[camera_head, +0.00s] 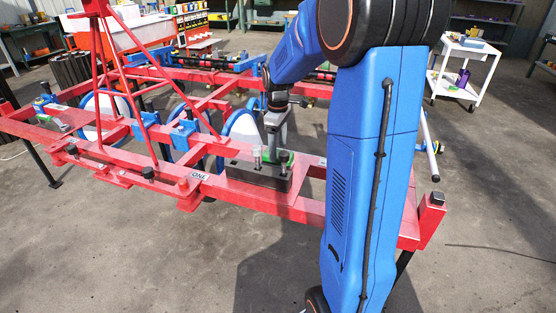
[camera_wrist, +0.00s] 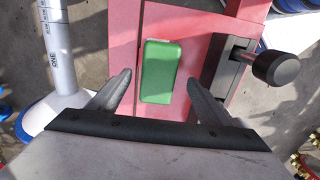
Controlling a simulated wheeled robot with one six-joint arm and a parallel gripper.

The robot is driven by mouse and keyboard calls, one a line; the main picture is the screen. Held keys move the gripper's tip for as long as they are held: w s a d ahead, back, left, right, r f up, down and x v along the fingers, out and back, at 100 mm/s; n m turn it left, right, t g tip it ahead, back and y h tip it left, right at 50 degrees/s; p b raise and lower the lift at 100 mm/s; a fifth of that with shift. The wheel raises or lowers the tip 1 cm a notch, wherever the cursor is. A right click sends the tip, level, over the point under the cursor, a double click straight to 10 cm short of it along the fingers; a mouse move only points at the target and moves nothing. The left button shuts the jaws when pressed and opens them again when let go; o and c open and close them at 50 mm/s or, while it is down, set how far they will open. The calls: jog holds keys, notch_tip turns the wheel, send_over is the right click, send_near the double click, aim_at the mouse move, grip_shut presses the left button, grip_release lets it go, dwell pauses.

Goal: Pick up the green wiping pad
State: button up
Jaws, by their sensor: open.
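The green wiping pad (camera_wrist: 160,72) lies on the red frame beam (camera_wrist: 122,45) in the wrist view. In the head view only a part of the green pad (camera_head: 284,156) shows below my gripper, on the red frame. My gripper (camera_wrist: 160,82) points down over the pad, with one finger on each side of it. The fingers are open and apart from the pad, and nothing is held between them. In the head view my gripper (camera_head: 277,150) is partly hidden, and its height above the beam is hard to tell.
A black clamp with a round knob (camera_wrist: 284,67) sits right of the pad in the wrist view. A marked grey tube (camera_wrist: 57,50) stands at left. White discs with blue rims (camera_head: 242,128) are behind the beam. A white cart (camera_head: 464,68) stands at the back right.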

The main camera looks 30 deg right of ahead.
notch_tip(320, 180, down, 5)
jog(key=shift+w+d+r, duration=0.1)
jog(key=shift+c, duration=0.6)
jog(key=c, duration=1)
jog(key=shift+r, duration=0.15)
notch_tip(320, 180, up, 18)
jog(key=shift+f, duration=0.1)
